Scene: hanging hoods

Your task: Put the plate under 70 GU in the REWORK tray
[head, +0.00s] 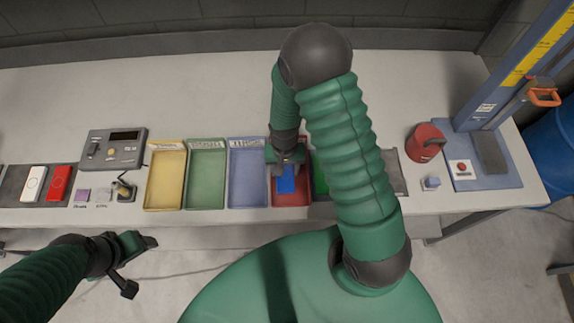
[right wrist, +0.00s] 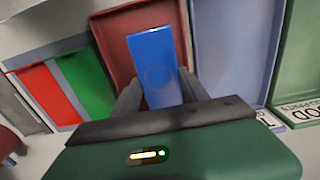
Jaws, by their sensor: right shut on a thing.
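A blue plate (head: 286,185) is held by my right gripper (head: 286,170) over the red tray (head: 291,201). In the right wrist view the two fingers (right wrist: 158,95) are shut on the blue plate (right wrist: 152,50), with the red tray (right wrist: 110,38) behind it. I cannot tell whether the plate touches the tray floor. A blue tray (head: 247,175), a green tray (head: 205,177) and a yellow tray (head: 165,180) stand in a row to the left; their labels are too small to read surely. My left gripper (head: 138,266) is open and empty in front of the table.
A grey meter box (head: 113,148) with a dark display stands at left. White (head: 34,183) and red (head: 60,182) plates lie on a dark mat. A green plate (head: 321,175) is partly hidden by my right arm. A red can (head: 425,142) and blue stand (head: 487,178) are right.

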